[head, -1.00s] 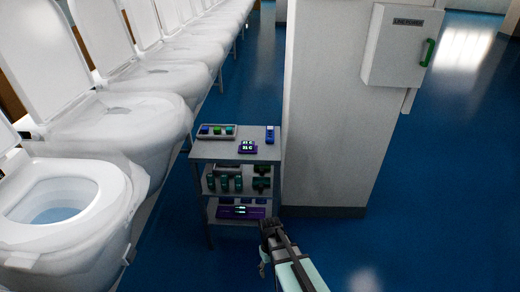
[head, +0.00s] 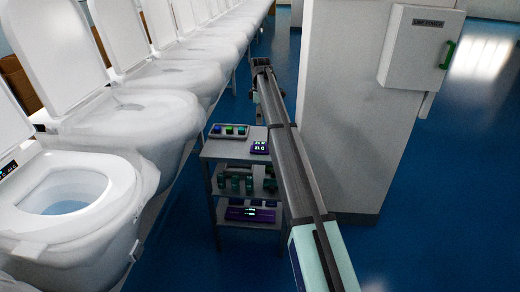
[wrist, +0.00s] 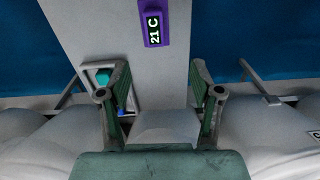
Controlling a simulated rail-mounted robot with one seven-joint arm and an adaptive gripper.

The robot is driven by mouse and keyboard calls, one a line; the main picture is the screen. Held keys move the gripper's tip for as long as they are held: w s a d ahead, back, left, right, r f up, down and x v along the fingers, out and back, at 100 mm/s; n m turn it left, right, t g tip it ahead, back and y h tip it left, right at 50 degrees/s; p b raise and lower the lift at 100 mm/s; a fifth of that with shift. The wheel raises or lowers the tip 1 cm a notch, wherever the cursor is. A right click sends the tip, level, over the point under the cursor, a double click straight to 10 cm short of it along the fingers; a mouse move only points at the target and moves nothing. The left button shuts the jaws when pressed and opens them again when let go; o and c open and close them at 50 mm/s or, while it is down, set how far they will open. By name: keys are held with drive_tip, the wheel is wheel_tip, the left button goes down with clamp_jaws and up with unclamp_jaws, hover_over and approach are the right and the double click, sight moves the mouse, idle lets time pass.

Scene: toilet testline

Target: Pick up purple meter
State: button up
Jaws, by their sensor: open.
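The purple meter (head: 259,147) lies on the top shelf of a grey cart (head: 222,150), just left of my arm. In the wrist view the purple meter (wrist: 153,30) is at the top centre, its display reading "21 C", cut off by the frame edge. My gripper (wrist: 160,82) is open, with green fingers apart and nothing between them; the meter appears beyond the fingertips, not touching.
A tray (head: 228,135) of coloured blocks stands left of the meter. Lower shelves hold green items (head: 236,184) and a larger purple device (head: 250,214). White toilets (head: 160,110) line the left. A grey pillar (head: 345,130) with a wall box (head: 418,48) stands close on the right.

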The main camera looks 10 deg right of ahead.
sight(260, 143)
drive_tip(key=f+p, duration=0.1)
drive_tip(key=f, duration=0.4)
drive_tip(key=f+p, duration=0.2)
drive_tip(key=f, duration=0.3)
drive_tip(key=w+f+p, duration=0.1)
drive_tip(key=f, duration=0.4)
drive_tip(key=shift+f+p, duration=0.2)
drive_tip(key=shift+p, duration=0.1)
clamp_jaws()
